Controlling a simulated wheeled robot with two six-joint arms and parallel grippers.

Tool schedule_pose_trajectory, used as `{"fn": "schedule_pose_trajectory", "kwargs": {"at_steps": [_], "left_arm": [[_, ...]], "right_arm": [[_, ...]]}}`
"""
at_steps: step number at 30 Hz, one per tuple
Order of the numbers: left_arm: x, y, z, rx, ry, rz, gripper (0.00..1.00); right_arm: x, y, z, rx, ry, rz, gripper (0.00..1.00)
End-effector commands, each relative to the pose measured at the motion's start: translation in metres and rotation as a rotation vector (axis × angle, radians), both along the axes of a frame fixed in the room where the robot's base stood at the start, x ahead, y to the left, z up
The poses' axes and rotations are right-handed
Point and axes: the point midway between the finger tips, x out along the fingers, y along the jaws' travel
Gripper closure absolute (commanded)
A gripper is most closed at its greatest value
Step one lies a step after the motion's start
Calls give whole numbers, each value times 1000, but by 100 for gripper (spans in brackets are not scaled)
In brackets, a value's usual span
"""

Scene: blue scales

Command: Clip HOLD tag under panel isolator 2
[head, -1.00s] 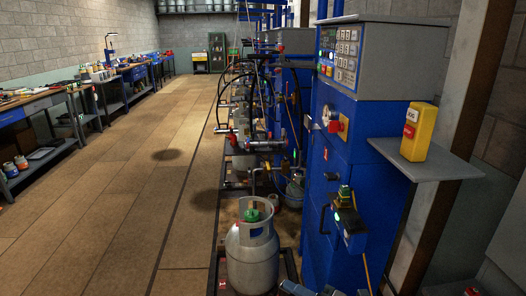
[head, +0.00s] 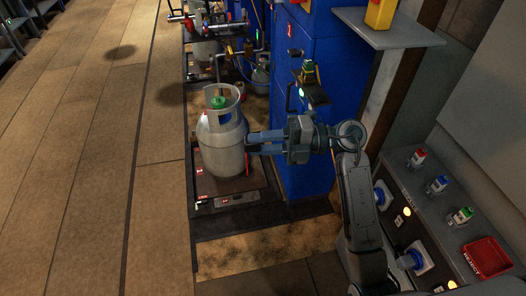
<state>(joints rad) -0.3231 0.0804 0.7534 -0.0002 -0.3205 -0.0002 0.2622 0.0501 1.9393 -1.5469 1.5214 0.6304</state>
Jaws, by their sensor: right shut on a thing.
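My right gripper (head: 258,143) reaches left from the lower right, its fingers beside the grey gas cylinder (head: 222,150). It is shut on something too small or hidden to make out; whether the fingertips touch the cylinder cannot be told. No HOLD tag can be recognised. Two blue round switches on pale plates, an upper one (head: 382,196) and a lower one (head: 412,260), sit on the dark panel at the lower right, partly behind my right arm. They look like isolators, but their numbers cannot be read. My left gripper is not in view.
The blue cabinet (head: 312,145) stands behind my gripper. A grey shelf (head: 390,30) juts out above. The floor (head: 90,180) at left is clear.

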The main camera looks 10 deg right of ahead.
Motion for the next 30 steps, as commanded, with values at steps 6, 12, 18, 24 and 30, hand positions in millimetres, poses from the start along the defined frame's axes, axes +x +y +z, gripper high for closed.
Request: {"fn": "schedule_pose_trajectory", "kwargs": {"at_steps": [6, 12, 18, 24, 30], "left_arm": [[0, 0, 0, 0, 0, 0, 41], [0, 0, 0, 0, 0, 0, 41], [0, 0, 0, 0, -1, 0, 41], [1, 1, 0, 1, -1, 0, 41], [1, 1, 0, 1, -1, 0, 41]], "right_arm": [[0, 1, 13, 1, -1, 104, 100], [0, 1, 14, 0, 0, 119, 100], [0, 1, 14, 0, 0, 119, 100], [8, 7, 6, 1, 2, 171, 100], [24, 22, -14, 3, 3, 306, 100]]}}
